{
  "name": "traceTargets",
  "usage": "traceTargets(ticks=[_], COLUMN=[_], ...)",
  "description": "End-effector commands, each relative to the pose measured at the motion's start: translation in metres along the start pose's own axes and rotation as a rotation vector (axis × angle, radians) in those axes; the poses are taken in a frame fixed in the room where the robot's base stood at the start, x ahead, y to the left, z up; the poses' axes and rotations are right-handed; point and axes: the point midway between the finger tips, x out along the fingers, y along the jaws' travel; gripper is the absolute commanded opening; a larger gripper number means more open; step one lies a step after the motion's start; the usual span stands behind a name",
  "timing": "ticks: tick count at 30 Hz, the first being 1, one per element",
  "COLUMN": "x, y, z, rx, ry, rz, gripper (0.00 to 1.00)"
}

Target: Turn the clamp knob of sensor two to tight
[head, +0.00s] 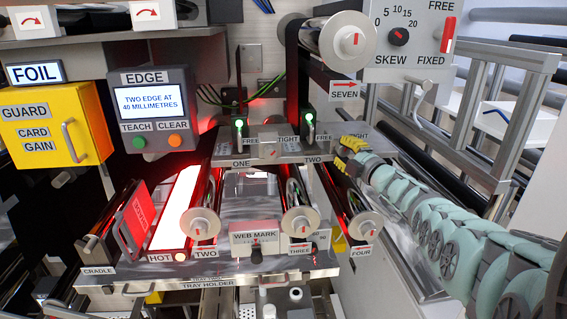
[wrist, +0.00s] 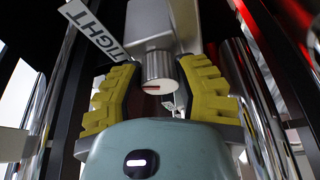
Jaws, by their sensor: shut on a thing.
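My gripper (head: 351,147) is at the right end of the sensor shelf, beside the TWO label. Its yellow fingers are shut on the clamp knob (wrist: 160,70), a silver cylinder with a red mark on its face. In the wrist view the mark points to the left. A TIGHT label (wrist: 92,28) stands at the knob's upper left there. In the head view the fingers hide this knob. The FREE label (head: 322,138) shows left of the fingers, and the TIGHT label (head: 357,135) is partly covered. Sensor two (head: 308,122), with a green light, stands above the shelf.
Sensor one (head: 239,127) and its knob (head: 268,145) are to the left on the same shelf. Rollers with round ends (head: 300,221) lie below and in front. A skew panel (head: 410,40) hangs above right. My arm fills the right side.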

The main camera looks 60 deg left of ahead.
Motion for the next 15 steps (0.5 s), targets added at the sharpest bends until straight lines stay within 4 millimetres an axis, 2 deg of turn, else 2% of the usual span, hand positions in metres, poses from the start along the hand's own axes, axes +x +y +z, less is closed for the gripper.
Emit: traceTargets(ticks=[6, 15], x=[-0.0003, 0.0003], y=[-0.0032, -0.0023], z=[0.0003, -0.0009], rx=[0.153, 0.280], ry=[0.001, 0.002], rz=[0.062, 0.114], gripper=[0.00, 0.00])
